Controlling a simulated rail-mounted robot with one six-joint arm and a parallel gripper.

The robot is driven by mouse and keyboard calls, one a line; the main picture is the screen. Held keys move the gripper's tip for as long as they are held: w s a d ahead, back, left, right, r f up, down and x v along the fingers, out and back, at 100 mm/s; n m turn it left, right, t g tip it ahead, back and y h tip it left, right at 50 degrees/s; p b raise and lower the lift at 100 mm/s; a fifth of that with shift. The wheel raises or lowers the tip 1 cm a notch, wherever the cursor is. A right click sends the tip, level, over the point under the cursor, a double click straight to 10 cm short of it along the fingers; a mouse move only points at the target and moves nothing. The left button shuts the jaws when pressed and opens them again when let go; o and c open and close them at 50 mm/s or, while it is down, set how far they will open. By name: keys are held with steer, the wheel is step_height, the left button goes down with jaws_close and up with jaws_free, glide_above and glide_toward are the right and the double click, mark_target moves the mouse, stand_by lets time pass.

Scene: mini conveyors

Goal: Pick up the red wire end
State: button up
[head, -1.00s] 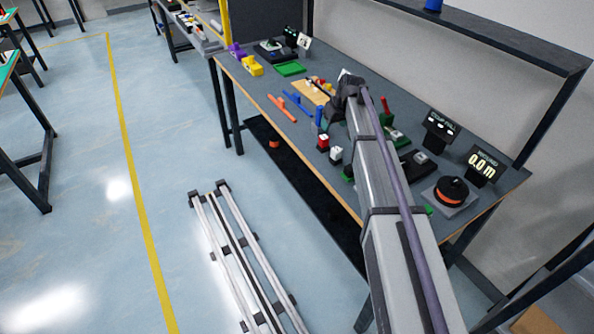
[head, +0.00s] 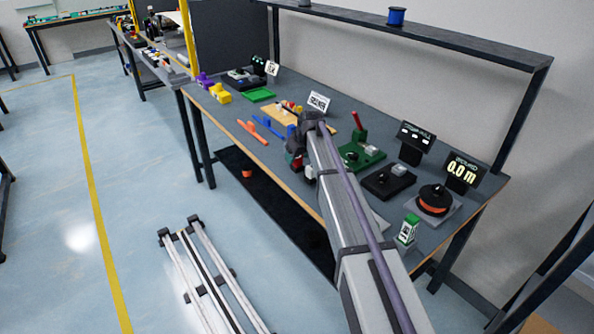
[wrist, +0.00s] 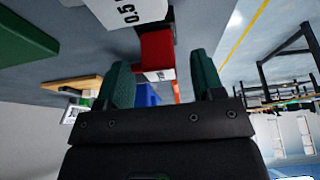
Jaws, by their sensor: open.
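A red block (wrist: 156,48) with a white label on its end shows in the wrist view, just beyond the fingertips and in line with the gap between them. I cannot tell whether a wire is attached to it. In the head view a bit of red (head: 296,161) shows beside my arm's far end, largely hidden. My gripper (wrist: 164,76) is open, with its two teal fingers apart and nothing clearly held between them. In the head view the fingers are hidden by the arm.
A white block marked 0.5 (wrist: 136,10) sits beside the red block.

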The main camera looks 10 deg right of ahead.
steer(key=shift+w+a+f, duration=0.1)
steer(key=shift+f, duration=0.25)
steer(key=c, duration=1)
